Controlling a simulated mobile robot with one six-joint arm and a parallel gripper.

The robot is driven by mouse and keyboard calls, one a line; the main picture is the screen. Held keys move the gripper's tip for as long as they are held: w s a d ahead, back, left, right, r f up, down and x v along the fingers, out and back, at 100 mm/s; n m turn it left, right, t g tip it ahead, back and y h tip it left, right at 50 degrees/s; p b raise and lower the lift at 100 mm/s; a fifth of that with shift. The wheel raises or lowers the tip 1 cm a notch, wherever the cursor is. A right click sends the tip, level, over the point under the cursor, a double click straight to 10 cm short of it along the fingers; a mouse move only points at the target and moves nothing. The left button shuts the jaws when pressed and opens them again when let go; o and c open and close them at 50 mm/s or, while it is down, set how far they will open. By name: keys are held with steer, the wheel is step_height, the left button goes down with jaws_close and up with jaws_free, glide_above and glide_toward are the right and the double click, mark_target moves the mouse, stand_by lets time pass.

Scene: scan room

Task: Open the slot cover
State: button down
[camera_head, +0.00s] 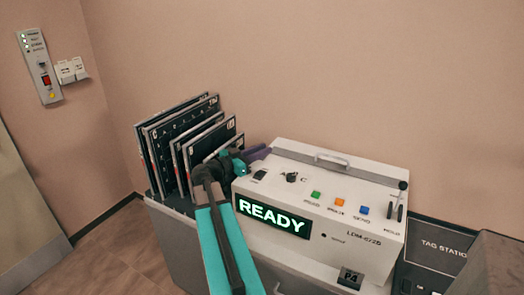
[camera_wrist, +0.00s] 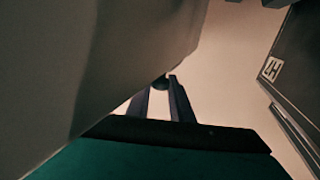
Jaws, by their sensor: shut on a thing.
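The white machine (camera_head: 345,185) with a lit READY display (camera_head: 272,218) stands on a grey cabinet. A bar handle (camera_head: 331,157) lies along the back of its top. My gripper (camera_head: 258,152) has purple fingers and is at the machine's far left side. In the wrist view my gripper (camera_wrist: 161,85) is shut on a small dark knob (camera_wrist: 160,83), beside a large grey surface (camera_wrist: 80,65). I cannot tell whether this surface is the slot cover. The slot itself is not visible, and my arm hides part of the machine's left side.
Several dark film folders (camera_head: 178,135) stand upright close to the left of my gripper; a dark panel (camera_wrist: 300,65) is at right in the wrist view. Coloured buttons (camera_head: 340,202) and a lever (camera_head: 402,195) are on the machine's top. A control panel (camera_head: 40,68) hangs on the wall.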

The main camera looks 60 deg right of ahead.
steer(key=shift+d, duration=0.1)
steer(key=shift+w+d+f+b, duration=0.1)
steer(key=shift+d+f+b, duration=0.1)
steer(key=shift+d+b, duration=0.65)
steer(key=d+b, duration=0.4)
steer(key=shift+w, duration=0.15)
steer(key=shift+d+r+b, duration=0.2)
steer(key=shift+d+b, duration=0.25)
steer(key=shift+b, duration=0.1)
steer(key=c, duration=1.6)
jaws_free()
steer(key=shift+a, duration=0.1)
